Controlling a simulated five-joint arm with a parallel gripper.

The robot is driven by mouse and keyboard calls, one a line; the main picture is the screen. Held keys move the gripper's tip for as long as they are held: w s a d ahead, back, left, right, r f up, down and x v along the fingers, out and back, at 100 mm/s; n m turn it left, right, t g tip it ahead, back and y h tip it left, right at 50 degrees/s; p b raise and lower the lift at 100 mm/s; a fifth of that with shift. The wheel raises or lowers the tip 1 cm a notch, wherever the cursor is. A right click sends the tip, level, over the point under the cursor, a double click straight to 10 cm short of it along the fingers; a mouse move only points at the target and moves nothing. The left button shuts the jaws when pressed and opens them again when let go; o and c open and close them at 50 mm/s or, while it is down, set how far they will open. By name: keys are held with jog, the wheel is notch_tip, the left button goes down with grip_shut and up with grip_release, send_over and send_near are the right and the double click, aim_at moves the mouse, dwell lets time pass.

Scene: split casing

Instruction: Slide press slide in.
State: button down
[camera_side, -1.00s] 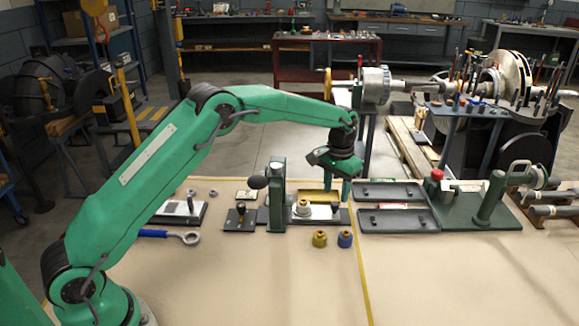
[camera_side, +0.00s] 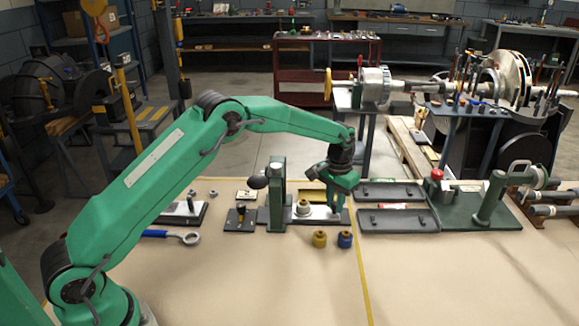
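The green press (camera_side: 277,192) stands upright at the table's middle, with a dark ball-ended lever (camera_side: 257,182) on its left. The pale press slide (camera_side: 321,214) extends out from the press's right side. A light-coloured part with a brass-like top (camera_side: 303,208) sits on the slide, beside the press column and not under it. My gripper (camera_side: 335,208) points down at the slide's right end, right of that part. Its fingertips are low at the slide and overlap its end in this view. Whether they touch or grip anything there is too small to tell.
Yellow (camera_side: 320,239) and blue (camera_side: 345,240) cylinders stand in front of the slide. Two dark trays (camera_side: 398,221) (camera_side: 390,191) lie right of it. A green fixture with a red knob (camera_side: 437,175) stands further right. A blue-handled ring tool (camera_side: 170,235) lies left. The front table is clear.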

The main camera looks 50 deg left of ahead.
aim_at(306, 200)
jog(key=shift+s+a+r, duration=0.1)
jog(key=shift+s+a, duration=2.6)
jog(key=shift+a, duration=0.1)
jog(key=c, duration=1.4)
grip_release()
jog(key=shift+o, duration=0.7)
jog(key=shift+d, duration=0.1)
notch_tip(306, 200, up, 7)
jog(key=shift+r, duration=0.4)
